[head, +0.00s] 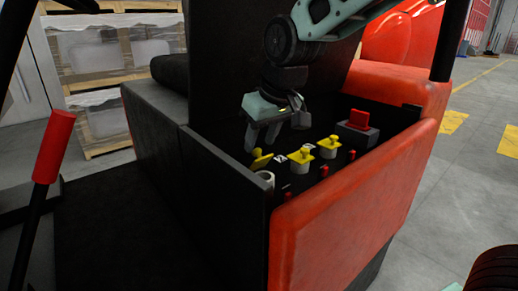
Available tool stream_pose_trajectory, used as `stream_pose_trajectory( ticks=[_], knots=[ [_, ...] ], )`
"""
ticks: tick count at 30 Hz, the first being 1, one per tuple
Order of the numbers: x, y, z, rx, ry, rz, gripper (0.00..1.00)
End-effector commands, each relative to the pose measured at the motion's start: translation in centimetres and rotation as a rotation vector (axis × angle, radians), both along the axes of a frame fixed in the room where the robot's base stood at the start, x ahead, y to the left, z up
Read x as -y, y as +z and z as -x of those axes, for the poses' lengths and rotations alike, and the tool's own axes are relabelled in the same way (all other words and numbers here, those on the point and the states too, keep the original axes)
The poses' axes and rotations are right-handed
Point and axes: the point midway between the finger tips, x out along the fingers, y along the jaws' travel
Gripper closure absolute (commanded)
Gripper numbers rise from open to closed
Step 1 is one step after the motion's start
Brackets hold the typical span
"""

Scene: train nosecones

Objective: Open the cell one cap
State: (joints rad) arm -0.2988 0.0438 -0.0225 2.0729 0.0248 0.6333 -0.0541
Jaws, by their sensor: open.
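Several battery cells sit in a black compartment behind the red side panel. The nearest yellow cap (260,159) looks tilted, with the white cell neck (266,177) showing below it. A small label beside the nearest cap is too small to read surely, so I cannot tell which cap is cell one. My gripper (261,146) points down with its jaws open, just above the nearest yellow cap. I cannot tell whether it touches the cap. It holds nothing that I can see.
The red side panel (345,195) and the black compartment wall (225,170) enclose the cells. Small red terminals (288,196) and a red plug (359,119) on a grey block stand near the caps. A red-handled lever (54,146) stands at left.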

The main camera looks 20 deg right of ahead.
Motion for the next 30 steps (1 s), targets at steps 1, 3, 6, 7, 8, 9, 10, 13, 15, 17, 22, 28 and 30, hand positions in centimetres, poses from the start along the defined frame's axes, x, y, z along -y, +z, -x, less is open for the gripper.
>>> stream_pose_trajectory(
  ticks=[1,3,6,7,8,9,10,13,15,17,22,28,30],
  knots=[
    [-0.1,-0.8,-0.3,-0.001,0.000,0.000,0.58],
    [-0.2,-1.4,-0.5,-0.001,0.000,0.000,0.58],
    [-0.2,-1.8,-0.7,0.001,0.000,0.000,0.58],
    [-0.2,-1.9,-0.8,0.001,0.000,0.000,0.58],
    [-0.3,-2.0,-0.8,0.001,0.000,0.000,0.58],
    [-0.3,-2.0,-0.8,0.001,0.000,0.000,0.58],
    [-0.3,-2.0,-0.8,0.001,0.000,0.000,0.58],
    [-0.3,-2.0,-0.8,0.001,0.000,0.000,0.58],
    [-0.3,-2.0,-0.8,0.001,0.000,0.000,0.58],
    [-0.3,-2.0,-0.8,0.001,0.000,0.000,0.69],
    [-0.3,-2.0,-0.8,0.001,0.000,0.000,1.00],
    [-0.3,-1.6,-1.0,-0.021,0.000,0.007,1.00],
    [-0.4,-1.4,-1.2,-0.046,0.000,0.015,1.00]
  ],
)
